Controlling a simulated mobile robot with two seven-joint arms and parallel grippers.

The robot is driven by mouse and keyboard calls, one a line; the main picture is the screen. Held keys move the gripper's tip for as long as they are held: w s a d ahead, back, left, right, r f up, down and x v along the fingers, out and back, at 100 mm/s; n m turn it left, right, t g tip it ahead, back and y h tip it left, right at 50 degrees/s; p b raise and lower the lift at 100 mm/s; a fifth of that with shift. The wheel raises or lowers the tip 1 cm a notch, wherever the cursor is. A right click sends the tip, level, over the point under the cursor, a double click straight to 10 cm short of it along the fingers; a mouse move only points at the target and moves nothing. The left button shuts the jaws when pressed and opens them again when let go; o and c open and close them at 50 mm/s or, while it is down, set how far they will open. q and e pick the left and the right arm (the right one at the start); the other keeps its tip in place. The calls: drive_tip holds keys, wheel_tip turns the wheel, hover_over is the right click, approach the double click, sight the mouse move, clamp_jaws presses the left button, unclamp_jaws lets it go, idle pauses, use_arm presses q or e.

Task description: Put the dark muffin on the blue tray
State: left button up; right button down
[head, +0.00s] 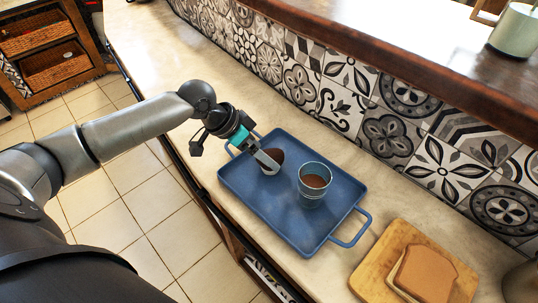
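The dark muffin (275,155) is at the upper left part of the blue tray (248,190), with its lighter lower part partly covered by a gripper finger. It appears to be on the tray or just above it; I cannot tell if it touches. My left gripper (267,159) reaches in from the left, with one light finger across the muffin's near side. The other finger is hidden, so I cannot tell whether the gripper grips the muffin. My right gripper is not in view.
A wooden board (372,275) with bread slices (425,272) lies on the counter at lower right. A patterned tile wall (390,130) runs behind. The tray's lower middle is clear.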

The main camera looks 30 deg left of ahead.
use_arm(q)
drive_tip(key=p+v, duration=0.1)
drive_tip(key=v, duration=0.7)
drive_tip(key=shift+f, duration=0.15)
